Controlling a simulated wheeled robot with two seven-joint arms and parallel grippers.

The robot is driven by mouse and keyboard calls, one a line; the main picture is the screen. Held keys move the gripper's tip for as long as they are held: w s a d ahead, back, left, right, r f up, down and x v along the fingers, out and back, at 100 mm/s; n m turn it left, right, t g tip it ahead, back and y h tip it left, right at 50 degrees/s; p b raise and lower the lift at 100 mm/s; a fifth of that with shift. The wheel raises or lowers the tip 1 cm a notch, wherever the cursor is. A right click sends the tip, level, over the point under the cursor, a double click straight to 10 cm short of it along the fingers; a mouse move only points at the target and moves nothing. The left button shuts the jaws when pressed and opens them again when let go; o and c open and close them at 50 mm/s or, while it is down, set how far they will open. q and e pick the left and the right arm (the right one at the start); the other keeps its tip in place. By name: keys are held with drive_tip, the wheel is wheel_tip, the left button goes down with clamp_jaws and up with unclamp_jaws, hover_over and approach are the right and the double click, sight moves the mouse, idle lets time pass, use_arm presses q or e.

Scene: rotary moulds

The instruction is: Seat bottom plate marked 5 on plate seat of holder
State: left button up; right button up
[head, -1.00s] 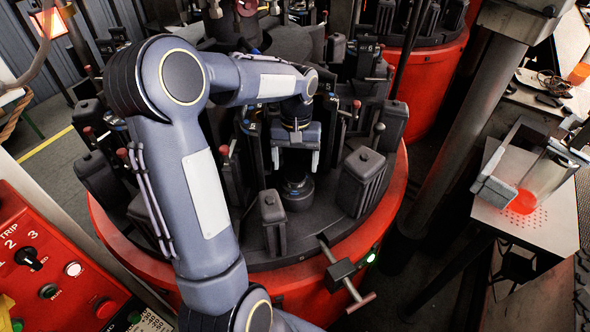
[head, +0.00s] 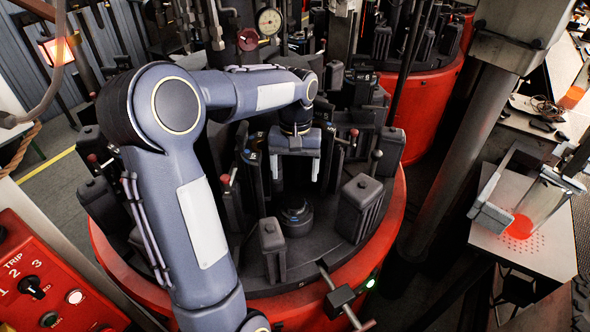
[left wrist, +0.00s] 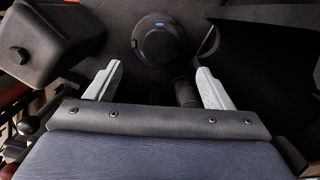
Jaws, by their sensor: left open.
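My left gripper (head: 295,177) is open and empty, its two pale fingers pointing down over the red-rimmed rotary machine (head: 385,225). A dark round piece (head: 296,216) stands on the machine's deck below the fingers, apart from them. In the left wrist view the round piece (left wrist: 155,40) shows small blue marks and lies beyond the open fingertips (left wrist: 157,82). I cannot read a 5 on it, nor tell the bottom plate from the holder's plate seat. My right gripper is not in view.
Dark upright blocks (head: 361,205) and a narrower post (head: 271,250) crowd the deck around the round piece. A thick grey column (head: 450,150) stands to the right. Beyond it, a small table (head: 545,255) carries a clear cylinder and an orange disc. A red control panel (head: 40,270) is at the lower left.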

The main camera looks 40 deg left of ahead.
use_arm(q)
wheel_tip(320, 180, up, 5)
drive_tip(key=p, duration=0.4)
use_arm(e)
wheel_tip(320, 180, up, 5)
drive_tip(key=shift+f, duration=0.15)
use_arm(q)
drive_tip(key=s+d+r+m+t+h, duration=0.2)
drive_tip(key=s+d+m+t, duration=0.3)
drive_tip(key=s+d, duration=0.9)
drive_tip(key=s+t+h, duration=0.1)
drive_tip(key=s, duration=0.3)
drive_tip(key=shift+s+d+t, duration=0.25)
drive_tip(key=shift+d+t, duration=0.1)
drive_tip(key=shift+t, duration=0.05)
